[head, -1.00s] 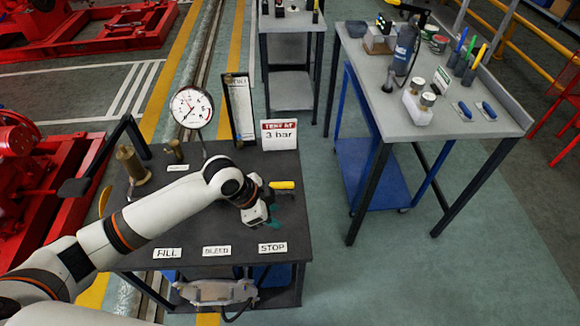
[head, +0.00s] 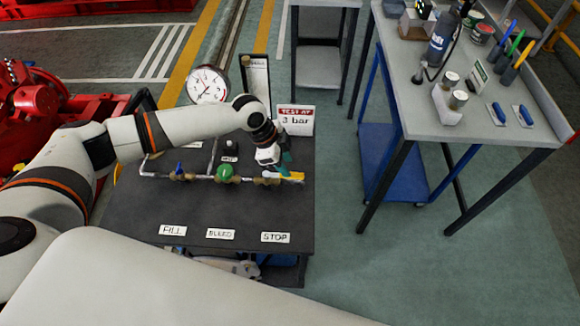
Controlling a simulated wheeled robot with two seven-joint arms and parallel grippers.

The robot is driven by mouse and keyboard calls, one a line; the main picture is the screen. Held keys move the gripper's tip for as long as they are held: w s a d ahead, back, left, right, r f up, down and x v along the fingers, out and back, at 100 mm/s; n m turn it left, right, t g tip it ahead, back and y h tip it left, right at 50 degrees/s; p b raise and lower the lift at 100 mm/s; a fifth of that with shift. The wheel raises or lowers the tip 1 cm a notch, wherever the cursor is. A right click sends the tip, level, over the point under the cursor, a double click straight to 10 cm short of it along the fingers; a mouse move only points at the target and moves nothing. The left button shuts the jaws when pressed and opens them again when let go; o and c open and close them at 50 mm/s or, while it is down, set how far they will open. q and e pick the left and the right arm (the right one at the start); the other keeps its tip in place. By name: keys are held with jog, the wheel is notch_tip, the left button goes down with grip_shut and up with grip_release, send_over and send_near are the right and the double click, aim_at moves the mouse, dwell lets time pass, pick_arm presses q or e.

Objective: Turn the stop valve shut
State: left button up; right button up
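The stop valve is the brass valve (head: 263,181) at the right end of the pipe, in line with the STOP label (head: 275,238). Its yellow lever (head: 293,177) points right, roughly along the pipe. My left gripper (head: 286,170) points down at the lever, its teal fingers overlapping the lever's near part. I cannot tell whether they touch or grip it. The finger gap is too small and partly hidden to read. My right gripper is not in view.
A green handwheel (head: 224,172) and a blue-handled valve (head: 179,169) sit on the same pipe to the left. A pressure gauge (head: 208,85) and a "TEST AT 3 bar" sign (head: 295,120) stand behind.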

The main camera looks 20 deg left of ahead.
aim_at(292, 174)
pick_arm(q)
jog(key=shift+x, duration=1.85)
grip_shut()
